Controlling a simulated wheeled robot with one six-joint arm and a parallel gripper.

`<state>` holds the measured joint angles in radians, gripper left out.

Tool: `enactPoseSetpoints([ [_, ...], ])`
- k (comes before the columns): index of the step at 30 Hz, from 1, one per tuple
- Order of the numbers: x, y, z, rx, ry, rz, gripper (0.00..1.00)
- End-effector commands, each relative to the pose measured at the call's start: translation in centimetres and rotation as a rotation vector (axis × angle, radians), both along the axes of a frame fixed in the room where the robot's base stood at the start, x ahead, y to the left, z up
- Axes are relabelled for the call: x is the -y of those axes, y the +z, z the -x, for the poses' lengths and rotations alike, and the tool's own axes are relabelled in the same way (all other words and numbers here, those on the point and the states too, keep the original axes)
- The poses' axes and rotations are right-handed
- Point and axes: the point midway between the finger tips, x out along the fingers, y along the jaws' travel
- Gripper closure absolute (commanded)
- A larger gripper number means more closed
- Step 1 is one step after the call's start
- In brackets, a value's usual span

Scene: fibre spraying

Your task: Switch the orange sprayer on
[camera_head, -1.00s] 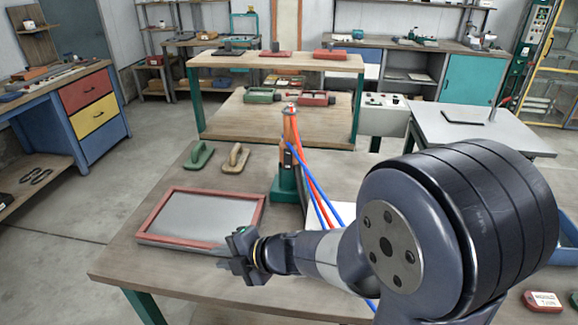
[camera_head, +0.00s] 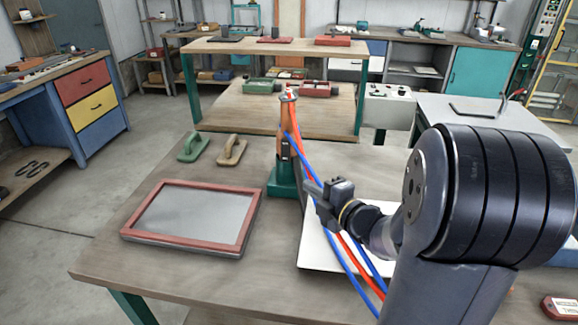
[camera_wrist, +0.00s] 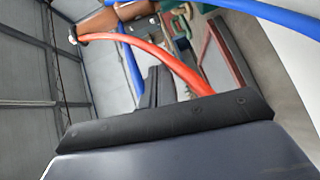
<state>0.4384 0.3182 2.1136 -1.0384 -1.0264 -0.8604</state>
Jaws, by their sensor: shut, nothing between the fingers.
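The orange sprayer (camera_head: 283,128) stands upright in a green holder (camera_head: 281,182) on the near table. A dark part (camera_head: 285,149) shows on its side; whether it is a switch, I cannot tell. My gripper (camera_head: 308,187) is shut and empty, just right of the holder, lower than the sprayer body and close to the hoses. In the wrist view the sprayer (camera_wrist: 125,14) lies across the top, beyond my dark fingers (camera_wrist: 157,80). The red hose (camera_wrist: 150,48) passes close by them. Any contact is unclear.
A red-framed panel (camera_head: 132,235) lies at the left of the table. A green float (camera_head: 193,147) and a tan float (camera_head: 232,151) lie behind it. A white sheet (camera_head: 318,250) lies under the hoses. The table's front left is bare.

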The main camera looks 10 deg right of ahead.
Motion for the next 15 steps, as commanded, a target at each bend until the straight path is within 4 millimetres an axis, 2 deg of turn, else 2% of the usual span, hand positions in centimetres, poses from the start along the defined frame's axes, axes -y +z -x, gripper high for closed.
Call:
enactPoseSetpoints([
  [10, -0.2, 0.0, -0.3, -0.001, 0.002, -0.001, 1.0],
  [15, -1.0, -0.1, -2.0, -0.001, 0.006, -0.002, 1.0],
])
